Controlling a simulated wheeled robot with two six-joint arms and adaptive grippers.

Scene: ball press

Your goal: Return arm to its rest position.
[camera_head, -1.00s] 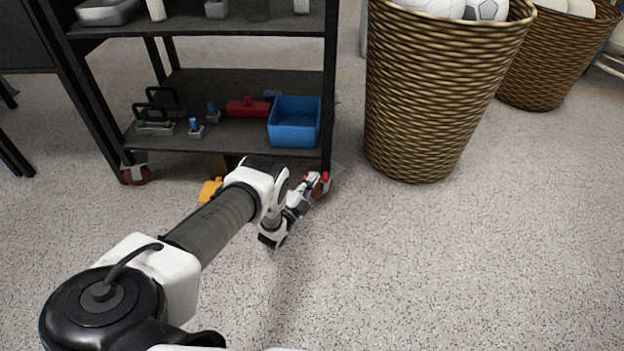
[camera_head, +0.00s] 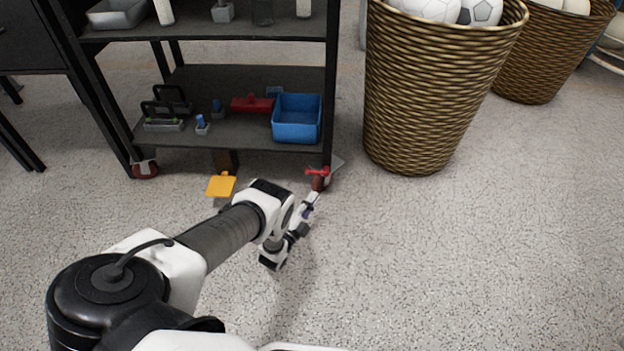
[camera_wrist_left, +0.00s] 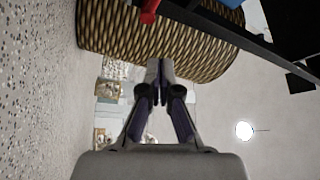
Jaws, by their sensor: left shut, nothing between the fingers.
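My left arm (camera_head: 225,238) reaches in from the lower left of the head view, low over the speckled floor in front of the black shelf. My left gripper (camera_head: 314,197) is at its far end, close to the red caster at the shelf's right front leg. I cannot tell from the head view how near it is to that caster. In the left wrist view the fingers of this gripper (camera_wrist_left: 159,68) are together and empty. Beyond them are a wicker basket and a pale wall. My right gripper is not in view.
The black shelf (camera_head: 250,132) holds a blue bin (camera_head: 297,119) and small tools. A yellow object (camera_head: 221,186) is on the floor beneath its front edge. A wicker basket (camera_head: 430,90) with soccer balls (camera_head: 482,10) stands to the right. The floor at right is clear.

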